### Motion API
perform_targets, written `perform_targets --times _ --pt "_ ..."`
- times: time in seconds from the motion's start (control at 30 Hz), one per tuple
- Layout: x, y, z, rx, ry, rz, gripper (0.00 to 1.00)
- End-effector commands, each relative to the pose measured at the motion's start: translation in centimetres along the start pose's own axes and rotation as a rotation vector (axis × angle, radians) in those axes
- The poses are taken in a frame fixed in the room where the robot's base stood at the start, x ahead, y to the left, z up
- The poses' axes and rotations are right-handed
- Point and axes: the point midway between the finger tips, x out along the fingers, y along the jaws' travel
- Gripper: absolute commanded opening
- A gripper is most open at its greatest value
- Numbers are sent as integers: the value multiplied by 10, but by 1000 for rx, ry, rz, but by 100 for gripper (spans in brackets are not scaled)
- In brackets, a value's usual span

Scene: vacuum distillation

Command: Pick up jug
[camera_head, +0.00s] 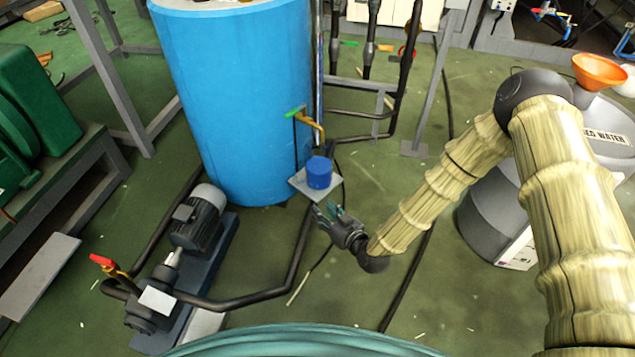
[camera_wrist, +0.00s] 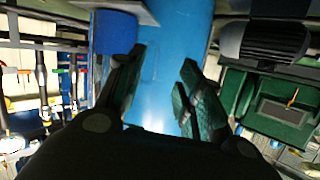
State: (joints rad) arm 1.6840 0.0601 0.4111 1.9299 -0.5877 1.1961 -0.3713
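The blue jug (camera_head: 320,172) stands upright on a small light-grey plate (camera_head: 302,187) in front of the large blue tank. In the wrist view the jug (camera_wrist: 115,32) shows at the upper left, beyond and to one side of the fingers. My gripper (camera_head: 326,213) is just below and in front of the plate in the head view, apart from the jug. In the wrist view my gripper (camera_wrist: 160,75) has its two fingers spread with nothing between them. Whether the jug has a handle cannot be told.
The blue tank (camera_head: 240,90) rises behind the plate, with a green-handled tap (camera_head: 297,112) above the jug. A motor pump (camera_head: 198,215) and black pipes lie at the lower left. A grey drum with an orange funnel (camera_head: 598,70) stands at right. Green floor is open between.

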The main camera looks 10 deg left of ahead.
Motion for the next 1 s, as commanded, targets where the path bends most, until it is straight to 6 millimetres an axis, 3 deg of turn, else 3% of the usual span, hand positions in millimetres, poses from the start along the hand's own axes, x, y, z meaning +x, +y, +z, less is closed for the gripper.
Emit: perform_targets --times 0.03,0.23,0.67,1.0 --pt "17 3 10 -19 44 -6 37" --pt "54 3 -3 -82 190 -24 37" --pt "83 2 -19 -125 289 -32 37" --pt "123 -1 -31 -124 287 -33 37"
